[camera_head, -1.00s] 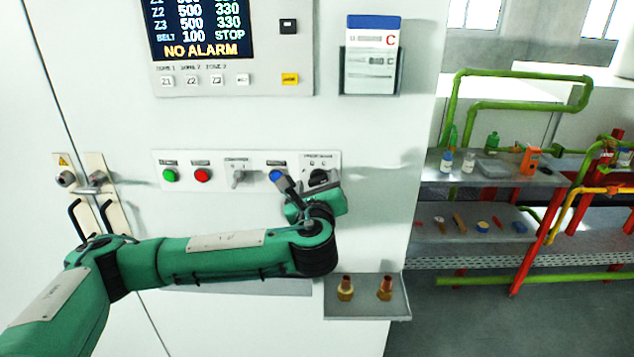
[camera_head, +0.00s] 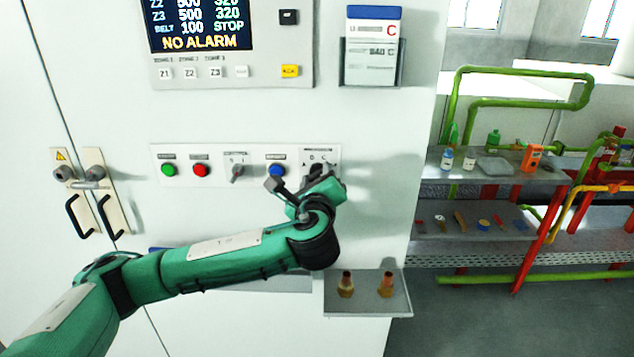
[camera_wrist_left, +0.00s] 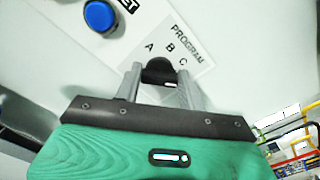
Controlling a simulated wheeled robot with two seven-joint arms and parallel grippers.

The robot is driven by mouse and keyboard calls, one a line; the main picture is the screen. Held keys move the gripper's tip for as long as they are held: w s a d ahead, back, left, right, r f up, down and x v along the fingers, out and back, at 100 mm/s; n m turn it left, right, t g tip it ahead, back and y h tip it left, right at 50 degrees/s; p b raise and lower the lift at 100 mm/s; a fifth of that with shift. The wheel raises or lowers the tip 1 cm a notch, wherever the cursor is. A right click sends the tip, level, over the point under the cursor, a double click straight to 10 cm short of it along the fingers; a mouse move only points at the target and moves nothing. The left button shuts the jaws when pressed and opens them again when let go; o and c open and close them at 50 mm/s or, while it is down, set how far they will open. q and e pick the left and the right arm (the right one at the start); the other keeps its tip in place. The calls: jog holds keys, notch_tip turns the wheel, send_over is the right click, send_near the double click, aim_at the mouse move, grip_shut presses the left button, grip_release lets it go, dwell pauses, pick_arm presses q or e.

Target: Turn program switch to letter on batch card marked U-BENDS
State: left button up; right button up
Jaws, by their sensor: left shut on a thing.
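The program switch is a black knob (camera_wrist_left: 160,72) on a white plate with the letters A, B and C. In the head view the switch (camera_head: 316,170) is partly hidden by my left gripper (camera_head: 318,180). In the left wrist view the left gripper (camera_wrist_left: 158,84) has one finger on each side of the knob and is shut on it. Which letter the knob points to is not clear. The batch card (camera_head: 374,28) has a blue top and a red letter C, and stands in a holder (camera_head: 370,65) above; its small print is hard to read. My right gripper is out of view.
A blue button (camera_head: 276,170), a grey switch (camera_head: 237,171), a red button (camera_head: 201,170) and a green button (camera_head: 168,170) sit left of the program switch. A small shelf (camera_head: 367,305) below holds two brass fittings. The display (camera_head: 200,25) reads NO ALARM.

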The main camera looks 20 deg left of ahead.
pick_arm(q)
jog(key=n+b, duration=0.1)
jog(key=n, duration=0.2)
jog(key=shift+f, duration=0.2)
jog(key=shift+n+b, duration=0.45)
jog(key=shift+n, duration=0.95)
jog(key=o, duration=1)
jog(key=shift+a+r, duration=0.1)
jog(key=shift+s, duration=0.1)
jog(key=b+v, duration=0.2)
jog(key=v, duration=1.1)
jog(key=shift+s+b, duration=0.35)
jog(key=shift+b, duration=0.05)
